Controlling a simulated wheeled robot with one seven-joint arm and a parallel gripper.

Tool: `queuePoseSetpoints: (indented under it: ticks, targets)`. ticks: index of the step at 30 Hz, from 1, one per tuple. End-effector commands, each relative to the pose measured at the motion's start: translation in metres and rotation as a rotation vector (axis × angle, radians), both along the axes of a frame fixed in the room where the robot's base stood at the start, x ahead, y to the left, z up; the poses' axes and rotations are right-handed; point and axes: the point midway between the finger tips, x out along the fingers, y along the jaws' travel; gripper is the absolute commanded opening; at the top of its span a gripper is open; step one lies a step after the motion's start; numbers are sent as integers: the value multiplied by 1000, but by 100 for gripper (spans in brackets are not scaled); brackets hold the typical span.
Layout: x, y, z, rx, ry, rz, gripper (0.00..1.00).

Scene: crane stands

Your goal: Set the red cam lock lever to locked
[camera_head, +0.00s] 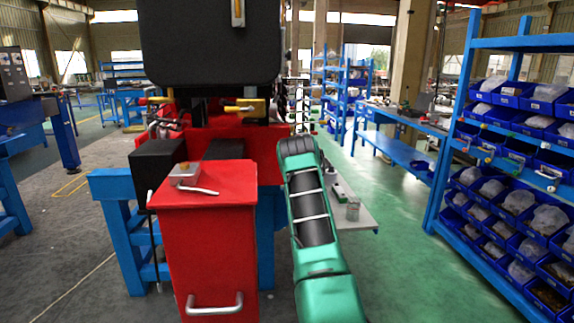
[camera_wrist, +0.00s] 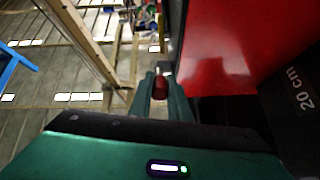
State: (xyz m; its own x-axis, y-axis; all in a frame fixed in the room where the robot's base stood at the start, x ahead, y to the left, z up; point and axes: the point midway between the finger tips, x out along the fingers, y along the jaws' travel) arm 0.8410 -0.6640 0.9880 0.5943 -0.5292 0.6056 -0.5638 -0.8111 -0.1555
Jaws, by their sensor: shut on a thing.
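In the wrist view my gripper (camera_wrist: 162,80) has its two green fingers on either side of a small dark red rounded piece, which looks like the end of the red cam lock lever (camera_wrist: 160,90). The fingers are shut on it. The lever's base and any lock markings cannot be made out. In the head view my green arm reaches forward right of the red cabinet, and its wrist hides the gripper and the lever.
A large red surface (camera_wrist: 225,45) stands close on the right in the wrist view, beside a black block marked 20 cm (camera_wrist: 297,95). In the head view, a red cabinet (camera_head: 208,250) stands near left and blue bin shelves (camera_head: 510,130) at right.

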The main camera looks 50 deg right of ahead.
Motion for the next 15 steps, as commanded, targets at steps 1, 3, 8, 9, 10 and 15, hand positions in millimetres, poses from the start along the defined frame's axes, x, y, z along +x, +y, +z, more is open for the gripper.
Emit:
queuePoseSetpoints:
  ticks: [1, 3, 8, 9, 10, 15]
  targets:
    - [-2, -2, -3, 0, -3, -3, 0]
    - [-4, -4, -4, -3, -6, -5, 0]
    - [-5, -5, -5, -4, -7, -7, 0]
    - [-5, -5, -5, -4, -7, -7, 0]
    - [-5, -5, -5, -3, -6, -7, 0]
    - [-6, -6, -6, -2, -6, -8, 19]
